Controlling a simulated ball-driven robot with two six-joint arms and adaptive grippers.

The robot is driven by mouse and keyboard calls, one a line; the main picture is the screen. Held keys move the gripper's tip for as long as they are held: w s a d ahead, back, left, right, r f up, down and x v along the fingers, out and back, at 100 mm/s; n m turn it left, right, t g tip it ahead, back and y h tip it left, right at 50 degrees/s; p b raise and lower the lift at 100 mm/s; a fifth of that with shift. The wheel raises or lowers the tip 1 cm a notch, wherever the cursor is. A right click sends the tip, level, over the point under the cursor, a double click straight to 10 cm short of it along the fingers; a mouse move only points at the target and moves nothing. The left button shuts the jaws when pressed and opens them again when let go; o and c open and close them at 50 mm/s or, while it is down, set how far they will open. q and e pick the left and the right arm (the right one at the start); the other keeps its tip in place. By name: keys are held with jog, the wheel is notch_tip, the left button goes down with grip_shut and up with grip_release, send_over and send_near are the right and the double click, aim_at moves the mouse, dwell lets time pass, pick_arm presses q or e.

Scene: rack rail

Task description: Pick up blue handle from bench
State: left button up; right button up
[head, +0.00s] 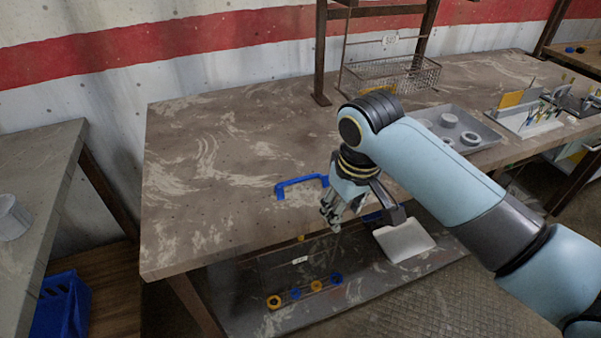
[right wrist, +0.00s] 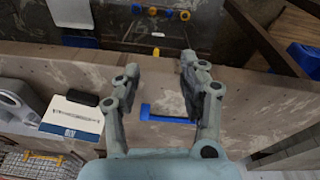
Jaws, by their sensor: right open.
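The blue handle (head: 302,183) lies on the bench (head: 215,200) near its front edge. It is a bar with bent ends, and its right end is close beside my right gripper in the head view. My right gripper (head: 331,218) is open and empty, above the bench's front edge. In the right wrist view the fingers of my right gripper (right wrist: 160,62) are spread wide. The blue handle (right wrist: 166,117) shows between them, below and apart from the fingers. My left gripper is in neither view.
A wire basket (head: 395,75) and a grey tray (head: 470,143) stand farther back and right. The bench left of the handle is clear.

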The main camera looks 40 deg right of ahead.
notch_tip(320, 180, up, 9)
jog(key=m+g, duration=0.1)
jog(key=m, duration=0.1)
send_over(326, 176)
jog(key=shift+g+y, duration=0.3)
jog(key=f, duration=0.4)
jog(key=shift+w+a+f+p, duration=0.1)
jog(key=shift+w+f+p, duration=0.15)
jog(key=shift+w+p, duration=0.15)
jog(key=f, duration=0.5)
jog(key=shift+s+f, duration=0.3)
jog(key=shift+s, duration=0.1)
grip_shut()
